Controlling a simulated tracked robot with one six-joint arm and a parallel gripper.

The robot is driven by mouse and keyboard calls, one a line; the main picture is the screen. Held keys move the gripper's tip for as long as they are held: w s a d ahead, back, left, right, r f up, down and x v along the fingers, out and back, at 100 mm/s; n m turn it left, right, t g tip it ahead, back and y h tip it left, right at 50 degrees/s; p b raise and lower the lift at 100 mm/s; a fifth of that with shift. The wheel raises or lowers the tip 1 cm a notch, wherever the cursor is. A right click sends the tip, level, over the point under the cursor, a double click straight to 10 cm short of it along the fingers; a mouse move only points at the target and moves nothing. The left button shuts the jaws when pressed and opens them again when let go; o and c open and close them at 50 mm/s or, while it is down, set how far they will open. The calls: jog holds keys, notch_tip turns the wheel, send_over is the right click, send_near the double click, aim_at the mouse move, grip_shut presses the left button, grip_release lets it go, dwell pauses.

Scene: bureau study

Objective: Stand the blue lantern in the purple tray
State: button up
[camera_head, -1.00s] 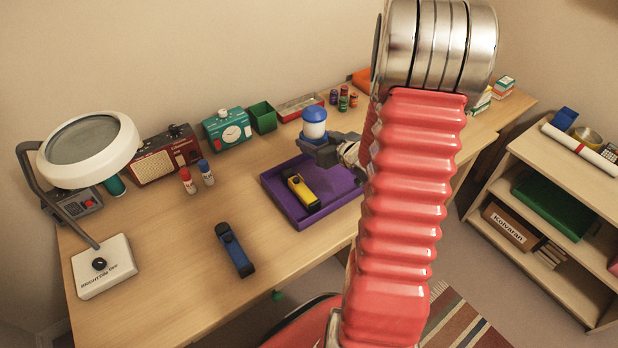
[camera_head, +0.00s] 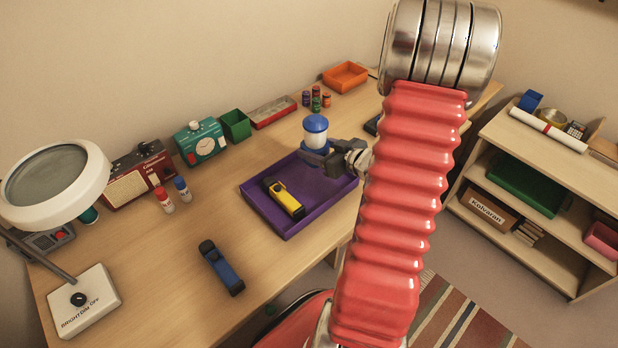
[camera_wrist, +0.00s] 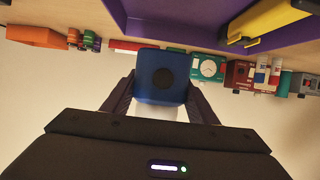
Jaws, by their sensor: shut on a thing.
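The blue lantern (camera_head: 315,128), with a blue cap, a pale middle and a blue base, is upright in my gripper (camera_head: 320,156). In the wrist view, my gripper (camera_wrist: 160,105) has its two fingers on either side of the lantern's blue square end (camera_wrist: 162,78). The purple tray (camera_head: 288,231) lies on the desk. The lantern appears over the tray's back right part; I cannot tell exactly how high above it. The tray's edge also shows at the top of the wrist view (camera_wrist: 180,32). A yellow and black torch (camera_head: 284,198) lies in the tray's left part.
A blue torch (camera_head: 221,268) lies on the desk in front of the tray. A green box (camera_head: 235,126) and a red tray (camera_head: 272,113) are behind. The tray's right part looks free.

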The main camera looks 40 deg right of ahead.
jog(key=shift+f, duration=2.45)
jog(key=shift+f, duration=0.1)
jog(key=shift+f, duration=2)
jog(key=o, duration=1.3)
jog(key=shift+f, duration=0.1)
jog(key=v, duration=1.2)
